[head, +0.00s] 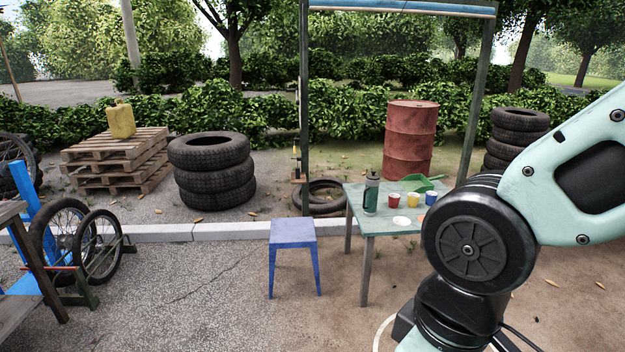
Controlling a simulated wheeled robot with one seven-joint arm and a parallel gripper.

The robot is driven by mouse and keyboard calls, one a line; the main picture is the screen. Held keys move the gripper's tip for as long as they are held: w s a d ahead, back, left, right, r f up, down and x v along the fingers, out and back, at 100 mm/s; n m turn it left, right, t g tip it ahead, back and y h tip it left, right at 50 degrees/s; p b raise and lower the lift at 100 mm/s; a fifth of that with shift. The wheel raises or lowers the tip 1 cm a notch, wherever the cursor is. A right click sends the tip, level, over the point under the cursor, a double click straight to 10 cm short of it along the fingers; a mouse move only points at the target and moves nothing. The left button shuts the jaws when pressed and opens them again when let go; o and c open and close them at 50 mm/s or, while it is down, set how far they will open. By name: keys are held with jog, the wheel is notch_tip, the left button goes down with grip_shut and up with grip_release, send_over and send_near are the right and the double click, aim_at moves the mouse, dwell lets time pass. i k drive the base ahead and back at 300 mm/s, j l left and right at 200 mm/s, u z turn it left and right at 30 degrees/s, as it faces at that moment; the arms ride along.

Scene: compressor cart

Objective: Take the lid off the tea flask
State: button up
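The tea flask (371,193) stands upright on the left part of a small green table (378,222). It has a dark green body and a grey upper part, with a dark lid (373,173) on top. The lid sits on the flask. My arm fills the right side of the head view and hides the right part of the table. My gripper is not in view.
A red cup (393,201), a yellow cup (414,199), a blue cup (431,198), a white disc (402,220) and a green scoop-like thing (424,184) share the table. A blue stool (293,235) stands left of it. A post (304,110) rises behind. Open ground lies in front.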

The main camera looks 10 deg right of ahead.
aim_at(373, 176)
jog(key=i+l, duration=0.1)
jog(key=i, duration=0.4)
jog(key=i+l+u, duration=0.15)
jog(key=i, duration=0.35)
jog(key=i+l, duration=0.2)
jog(key=i, duration=0.3)
jog(key=i+l+u, duration=0.1)
jog(key=i, duration=0.4)
jog(key=i+l+u, duration=0.4)
jog(key=l, duration=0.25)
jog(key=i+l+u, duration=0.15)
jog(key=l, duration=0.2)
jog(key=i+l+u, duration=0.2)
jog(key=l, duration=0.15)
